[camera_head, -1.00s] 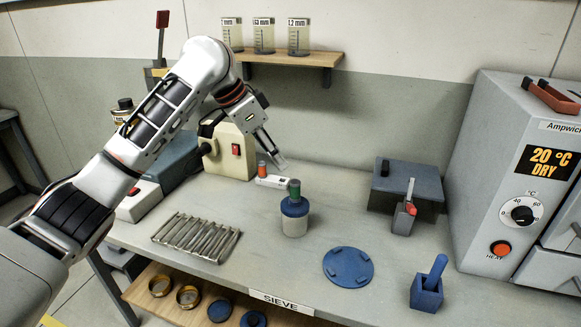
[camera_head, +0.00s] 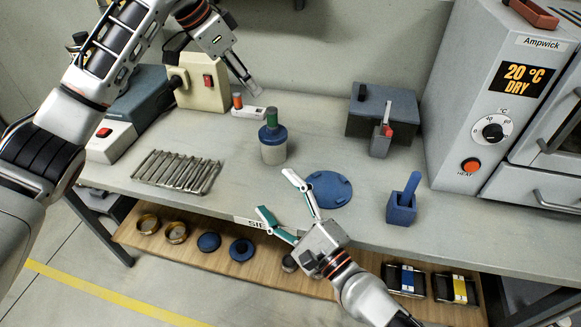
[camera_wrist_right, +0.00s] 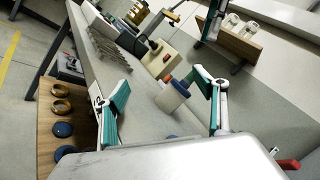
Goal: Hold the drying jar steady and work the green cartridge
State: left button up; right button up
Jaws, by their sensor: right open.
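The drying jar (camera_head: 273,152), pale with a blue lid, stands upright on the bench. The green cartridge (camera_head: 271,118) stands upright in the top of its lid. My left gripper (camera_head: 254,90) is above and behind the jar, over a small white block, apart from the jar; its fingers look close together, but the gap is unclear. My right gripper (camera_head: 276,194) is open and empty in front of the jar, its teal-padded fingers spread towards it. In the right wrist view the jar (camera_wrist_right: 169,101) shows between the open fingers, near the right one.
A white block (camera_head: 249,112) with an orange cartridge (camera_head: 237,100) is behind the jar. A metal rack (camera_head: 178,172) lies left. A blue disc (camera_head: 329,189) and a blue holder (camera_head: 401,208) are right. The oven (camera_head: 500,110) bounds the right side. Sieves lie on the lower shelf (camera_head: 210,262).

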aim_at(273, 140)
jog(key=w+m+h, duration=0.1)
jog(key=w+m, duration=0.1)
jog(key=m, duration=0.1)
jog(key=w+d+m+t+h, duration=0.1)
jog(key=w+m, duration=0.2)
jog(key=shift+d+r, duration=0.2)
jog(key=w+f+m+h, duration=0.1)
jog(key=w+m, duration=0.1)
jog(key=w+d+m+h, duration=0.1)
jog(key=m, duration=0.1)
jog(key=w+f+m, duration=0.1)
jog(key=w+m, duration=0.1)
jog(key=m, duration=0.1)
jog(key=shift+w+d+f+h, duration=0.3)
jog(key=shift+d+h, duration=0.1)
jog(key=shift+w+f+m+g, duration=0.25)
jog(key=shift+w+m+g, duration=0.05)
jog(key=shift+w+m, duration=0.15)
jog(key=x, duration=1.1)
jog(key=shift+w, duration=0.35)
jog(key=c, duration=1.5)
jog(key=shift+o, duration=0.2)
